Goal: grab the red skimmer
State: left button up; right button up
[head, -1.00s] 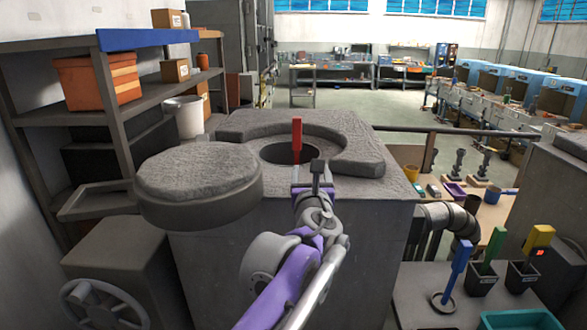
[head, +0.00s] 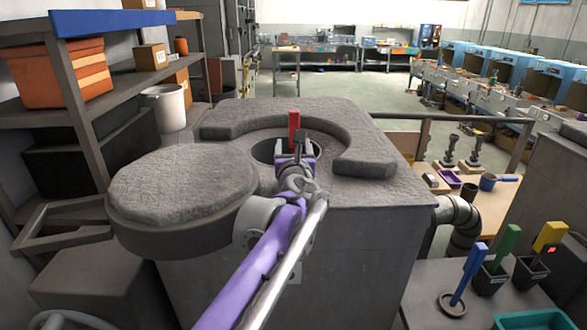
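The red skimmer (head: 294,124) shows as an upright red handle at the round opening in the top of the grey furnace block; its lower part is hidden. My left gripper (head: 299,148) is at the opening, in front of the handle and overlapping its lower part in the picture. Its wrist hides the fingertips, so I cannot tell whether they touch the handle or are closed. My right gripper is not in view.
A thick round lid (head: 180,190) is swung out left of the opening. A raised curved rim (head: 365,160) borders the opening. Blue (head: 468,272), green (head: 503,248) and yellow (head: 549,236) handled tools stand at the lower right. A shelf (head: 105,100) stands at left.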

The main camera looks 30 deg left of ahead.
pick_arm(q)
jog(key=x, duration=0.6)
jog(key=shift+w+f, duration=0.15)
jog(key=shift+w, duration=0.2)
jog(key=shift+s, duration=0.1)
grip_shut()
dwell(1.0)
